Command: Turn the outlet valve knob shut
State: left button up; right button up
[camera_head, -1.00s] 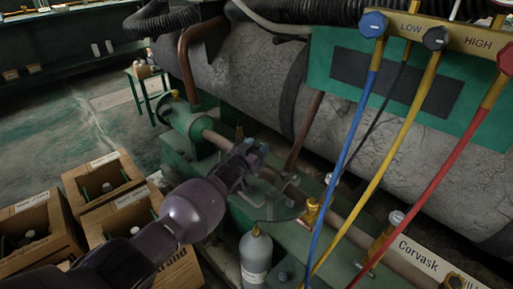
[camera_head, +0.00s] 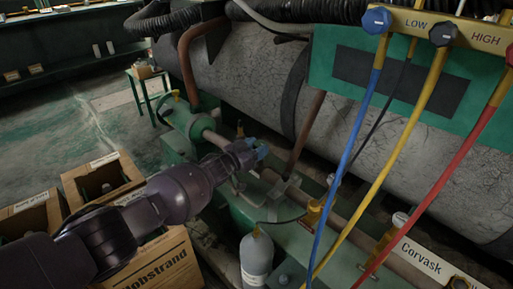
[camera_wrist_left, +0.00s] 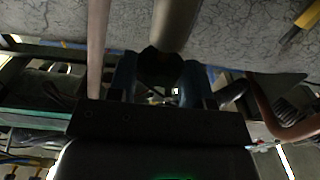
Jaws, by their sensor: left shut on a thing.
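My left gripper (camera_head: 258,150) reaches in from the left to the pipework in front of the large grey cylinder. In the left wrist view its two blue fingers (camera_wrist_left: 158,80) stand on either side of a dark, many-sided knob (camera_wrist_left: 160,64), and the gripper is shut on it. This looks like the outlet valve knob. A grey pipe or stem (camera_wrist_left: 174,22) runs just beyond it. In the head view my gripper hides the knob, so its turn angle cannot be read. My right gripper is not in view.
Blue (camera_head: 350,150), yellow (camera_head: 400,150) and red (camera_head: 432,190) hoses hang at right from the gauge manifold (camera_head: 455,34). A grey bottle (camera_head: 256,262) stands below my gripper. Open cardboard boxes (camera_head: 160,262) sit at lower left. The large grey cylinder (camera_head: 250,75) lies behind.

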pick_arm(q)
jog(key=o, duration=0.9)
jog(key=shift+s+a+r+p, duration=0.15)
jog(key=shift+s+a+p, duration=0.25)
jog(key=shift+a+p, duration=0.15)
jog(key=shift+p+v, duration=1.95)
jog(key=shift+v, duration=2.8)
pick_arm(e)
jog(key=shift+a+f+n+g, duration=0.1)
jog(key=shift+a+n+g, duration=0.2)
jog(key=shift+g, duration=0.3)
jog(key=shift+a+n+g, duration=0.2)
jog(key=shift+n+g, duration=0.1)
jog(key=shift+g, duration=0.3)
pick_arm(q)
jog(key=shift+s+d, duration=0.1)
